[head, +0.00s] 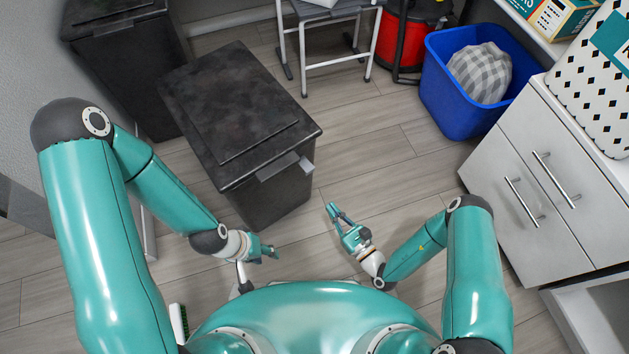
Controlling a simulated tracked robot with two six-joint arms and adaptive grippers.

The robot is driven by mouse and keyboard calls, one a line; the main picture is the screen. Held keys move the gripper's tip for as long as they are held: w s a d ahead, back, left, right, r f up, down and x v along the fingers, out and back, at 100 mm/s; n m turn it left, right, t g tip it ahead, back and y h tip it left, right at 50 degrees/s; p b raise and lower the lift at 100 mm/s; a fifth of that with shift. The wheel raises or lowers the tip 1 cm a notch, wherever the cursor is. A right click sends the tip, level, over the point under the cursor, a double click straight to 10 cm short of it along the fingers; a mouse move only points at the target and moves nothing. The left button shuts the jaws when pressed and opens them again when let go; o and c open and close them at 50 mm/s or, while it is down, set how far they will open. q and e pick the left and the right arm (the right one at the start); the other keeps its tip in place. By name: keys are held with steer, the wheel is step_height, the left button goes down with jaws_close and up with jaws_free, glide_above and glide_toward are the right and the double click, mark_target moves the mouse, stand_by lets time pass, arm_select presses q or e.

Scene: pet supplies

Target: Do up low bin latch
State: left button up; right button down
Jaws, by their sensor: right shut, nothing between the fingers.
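A low dark bin (267,202) with a mottled black lid (235,105) stands on the floor ahead, left of centre. The lid lies down on the bin. A grey latch (285,166) sticks out from the lid's near right edge; I cannot tell whether it is fastened. My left gripper (274,252) is in front of the bin's near side, below the latch in the picture, apart from it; its finger opening is unclear. My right gripper (334,208) is shut and empty, to the right of the bin and apart from it.
Another dark bin (130,60) stands behind at the left by the wall. A blue tub (445,100) with a checked cloth (480,72), a red canister (402,45) and a grey stool (330,12) stand behind. White drawers (530,190) are at right. Floor right of the low bin is clear.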

mark_target(305, 166)
steer(key=w+a+r+b, duration=0.1)
steer(key=w+a+r, duration=0.3)
steer(key=w, duration=0.3)
steer(key=shift+a+r+b, duration=0.25)
steer(key=shift+a+b, duration=0.15)
steer(key=shift+a, duration=0.1)
